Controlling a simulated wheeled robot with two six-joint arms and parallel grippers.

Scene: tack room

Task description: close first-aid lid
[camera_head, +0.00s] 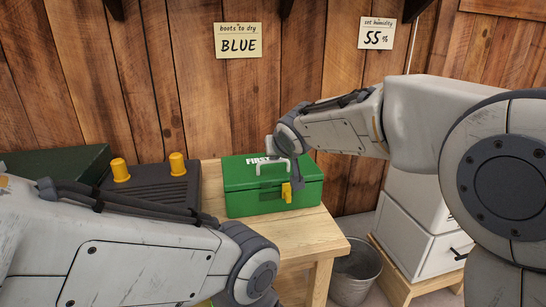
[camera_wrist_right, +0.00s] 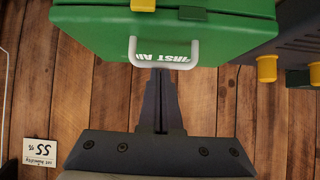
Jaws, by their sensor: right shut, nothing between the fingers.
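The green first-aid box (camera_head: 250,204) stands on the wooden table. Its lid (camera_head: 236,172) looks down on the box, with a pale handle (camera_head: 286,161) and a yellow latch (camera_head: 287,192) at the front. I cannot tell whether the latch is fastened. In the right wrist view the lid (camera_wrist_right: 90,32) fills the top, with the handle (camera_wrist_right: 133,50) and white lettering. My right gripper (camera_wrist_right: 161,72) is shut and empty, its fingertips close to the handle. I cannot tell if they touch it. My left arm reaches in low at the left; its gripper is out of view.
A dark unit (camera_head: 150,190) with yellow knobs stands left of the box, beside a dark green case (camera_head: 60,164). A metal bucket (camera_head: 354,272) and white drawers (camera_head: 420,245) are at the right. The plank wall is close behind. The tabletop right of the box (camera_head: 318,232) is clear.

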